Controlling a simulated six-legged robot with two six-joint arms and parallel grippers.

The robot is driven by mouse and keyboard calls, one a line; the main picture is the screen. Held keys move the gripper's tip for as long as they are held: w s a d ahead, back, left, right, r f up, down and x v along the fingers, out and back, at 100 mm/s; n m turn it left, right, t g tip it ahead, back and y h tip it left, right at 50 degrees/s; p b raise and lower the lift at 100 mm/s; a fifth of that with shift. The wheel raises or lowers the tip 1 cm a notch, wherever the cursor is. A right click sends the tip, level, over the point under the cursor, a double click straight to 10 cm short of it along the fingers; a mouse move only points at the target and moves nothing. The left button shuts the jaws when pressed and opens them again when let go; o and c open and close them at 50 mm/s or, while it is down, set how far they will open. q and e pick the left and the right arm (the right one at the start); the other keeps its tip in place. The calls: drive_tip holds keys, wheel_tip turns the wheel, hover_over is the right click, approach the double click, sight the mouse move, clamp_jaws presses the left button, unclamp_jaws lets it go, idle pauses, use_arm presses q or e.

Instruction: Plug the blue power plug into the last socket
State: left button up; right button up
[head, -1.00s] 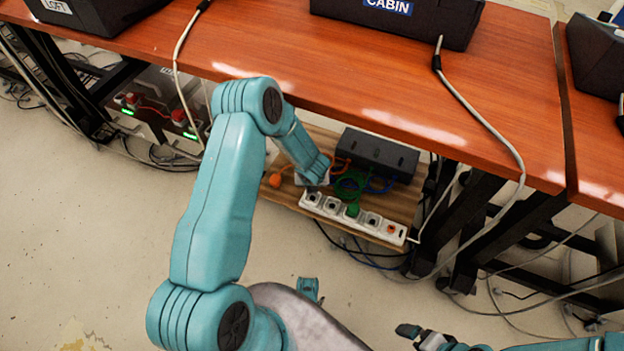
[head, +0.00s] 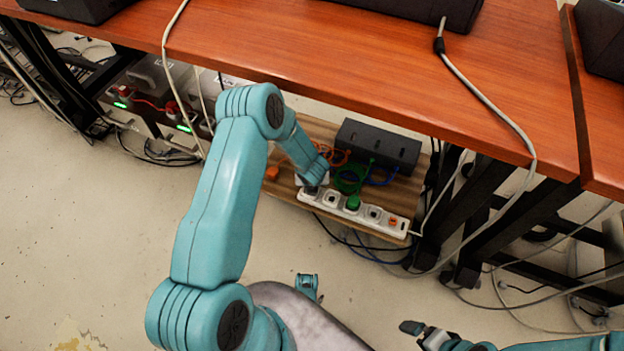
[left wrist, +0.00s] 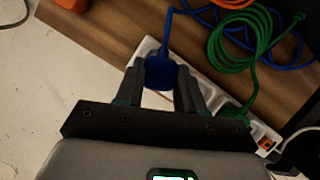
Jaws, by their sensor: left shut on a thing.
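The white power strip (head: 383,219) lies along the front of the wooden board. It also shows in the left wrist view (left wrist: 146,46). My left gripper (head: 314,182) is at the strip's left end, the end away from the orange switch. In the left wrist view its fingers are shut on the blue plug (left wrist: 160,72), whose blue cord runs up the picture. The plug is over the strip's end; its prongs and the socket under it are hidden. In the head view the gripper hides the plug. My right gripper (head: 424,333) is at the bottom, its jaw state unclear.
A green plug (head: 352,203) sits in a middle socket, with bare sockets beside it. An orange plug (head: 272,173) lies on the board (head: 283,190). A black box (head: 377,148) stands behind the coiled cords. The tabletop (head: 400,80) overhangs the back.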

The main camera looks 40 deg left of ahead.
use_arm(q)
drive_tip(key=shift+f, duration=0.5)
drive_tip(key=shift+f+b, duration=0.35)
drive_tip(key=shift+b, duration=0.25)
drive_tip(key=o, duration=1.1)
drive_tip(key=shift+r, duration=0.2)
drive_tip(key=shift+p+v, duration=2.5)
drive_tip(key=shift+v, duration=5.5)
